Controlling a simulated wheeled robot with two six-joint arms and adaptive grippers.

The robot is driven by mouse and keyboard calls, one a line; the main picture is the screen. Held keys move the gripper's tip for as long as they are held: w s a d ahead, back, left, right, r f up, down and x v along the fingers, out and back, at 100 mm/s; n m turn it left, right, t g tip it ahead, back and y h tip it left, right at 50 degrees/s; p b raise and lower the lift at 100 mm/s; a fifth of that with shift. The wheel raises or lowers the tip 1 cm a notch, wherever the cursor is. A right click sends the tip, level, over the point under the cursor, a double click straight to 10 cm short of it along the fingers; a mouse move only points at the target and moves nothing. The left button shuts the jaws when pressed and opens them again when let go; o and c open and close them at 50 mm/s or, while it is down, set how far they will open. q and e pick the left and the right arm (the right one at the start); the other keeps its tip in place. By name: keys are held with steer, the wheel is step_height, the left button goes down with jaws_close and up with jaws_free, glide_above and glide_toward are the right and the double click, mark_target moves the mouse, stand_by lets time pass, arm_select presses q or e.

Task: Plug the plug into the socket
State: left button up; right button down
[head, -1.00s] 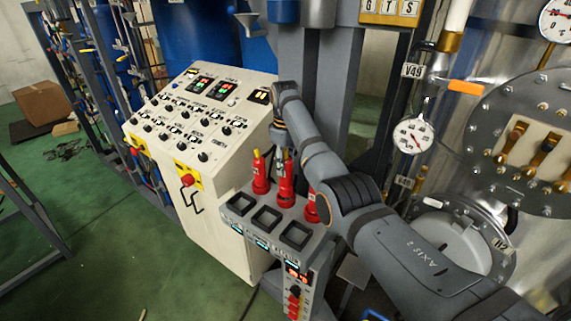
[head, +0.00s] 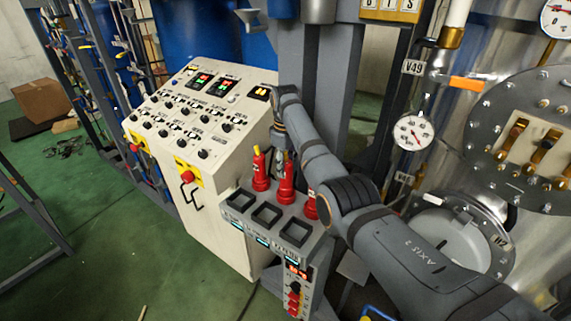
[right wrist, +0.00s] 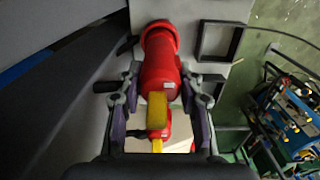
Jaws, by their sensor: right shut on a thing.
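Red plugs with yellow tops stand in a row at the back of a grey socket box: a left one (head: 261,171), a middle one (head: 286,186) and a right one (head: 311,207), the last partly hidden by my arm. My right gripper (head: 284,157) reaches down onto the middle one. In the right wrist view, its fingers (right wrist: 160,98) are shut on either side of this red plug (right wrist: 161,65). Another red piece with yellow (right wrist: 154,132) shows below it. The plug's lower end is hidden. My left gripper is not in view.
The grey box (head: 225,215) has three square black-framed openings in front of the plugs. A cream control panel (head: 215,178) stands close on its left. A gauge (head: 412,132) and metal vessel are on the right.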

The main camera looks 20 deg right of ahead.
steer(key=shift+f, duration=0.95)
steer(key=c, duration=0.8)
jaws_free()
steer(key=shift+f, duration=0.1)
step_height(320, 180, up, 12)
steer(key=shift+r, duration=0.1)
